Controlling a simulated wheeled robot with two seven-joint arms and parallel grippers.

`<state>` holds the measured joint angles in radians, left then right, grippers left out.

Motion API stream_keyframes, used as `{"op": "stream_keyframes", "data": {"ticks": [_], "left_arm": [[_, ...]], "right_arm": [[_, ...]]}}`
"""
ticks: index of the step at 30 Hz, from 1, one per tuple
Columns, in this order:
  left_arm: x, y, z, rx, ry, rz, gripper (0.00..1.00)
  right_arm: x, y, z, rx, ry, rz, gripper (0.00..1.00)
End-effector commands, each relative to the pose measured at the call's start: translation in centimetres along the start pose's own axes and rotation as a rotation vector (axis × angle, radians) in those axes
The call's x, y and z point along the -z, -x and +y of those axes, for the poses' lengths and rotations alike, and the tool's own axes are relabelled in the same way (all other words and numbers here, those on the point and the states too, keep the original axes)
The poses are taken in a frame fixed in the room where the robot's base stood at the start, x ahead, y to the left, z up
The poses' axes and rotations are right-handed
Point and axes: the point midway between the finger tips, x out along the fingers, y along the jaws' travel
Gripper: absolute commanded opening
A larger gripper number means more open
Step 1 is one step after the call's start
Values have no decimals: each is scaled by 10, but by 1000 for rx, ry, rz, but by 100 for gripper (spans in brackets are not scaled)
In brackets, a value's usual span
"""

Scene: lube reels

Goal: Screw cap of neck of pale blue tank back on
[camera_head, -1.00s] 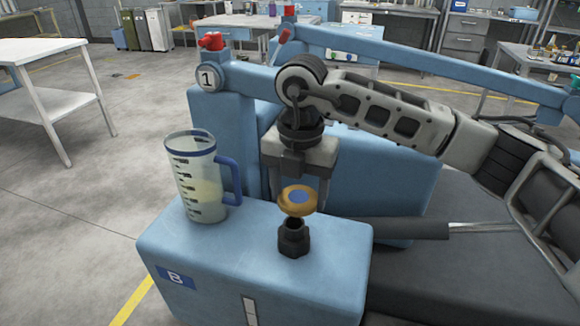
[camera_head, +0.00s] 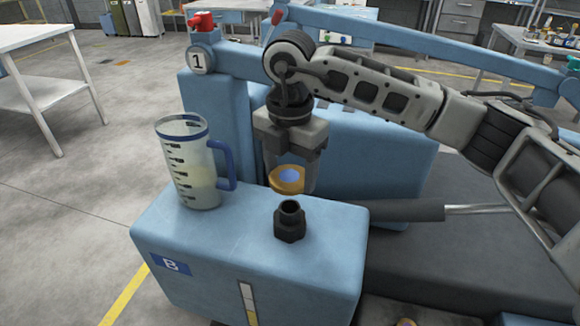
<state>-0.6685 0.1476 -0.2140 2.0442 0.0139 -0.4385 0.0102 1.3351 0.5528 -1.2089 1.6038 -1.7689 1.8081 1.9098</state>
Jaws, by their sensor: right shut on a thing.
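The pale blue tank (camera_head: 235,265) carries a "B" label on its front. Its black neck (camera_head: 291,222) stands uncovered on the top, with its round opening showing. The cap (camera_head: 287,181), an orange ring with a blue centre, is held by my right gripper (camera_head: 289,180), which points down with its fingers around it. The cap is above and slightly behind the neck in the picture, apart from it. My left gripper is not in view.
A clear measuring jug (camera_head: 194,165) with a blue handle and pale liquid stands on the tank top, left of the neck. A blue post (camera_head: 222,115) marked "1" with a red knob rises behind. A grey cylinder rod (camera_head: 395,212) lies right of the tank.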

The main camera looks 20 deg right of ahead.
Motion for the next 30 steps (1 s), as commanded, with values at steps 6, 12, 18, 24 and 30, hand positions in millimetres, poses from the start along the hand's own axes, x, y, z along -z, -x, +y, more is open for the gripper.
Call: {"op": "stream_keyframes", "data": {"ticks": [6, 12, 18, 24, 30], "left_arm": [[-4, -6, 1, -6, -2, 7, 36], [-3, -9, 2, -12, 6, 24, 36], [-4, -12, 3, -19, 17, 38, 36], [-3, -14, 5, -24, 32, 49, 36], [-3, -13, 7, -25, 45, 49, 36]], "right_arm": [[0, -16, 0, 0, 0, 0, 38], [0, -28, 0, 0, 0, 0, 38], [0, -40, 0, 0, 0, 0, 38], [0, -48, 0, -1, 0, 0, 38], [0, -49, 0, -1, 0, 0, 38]]}}
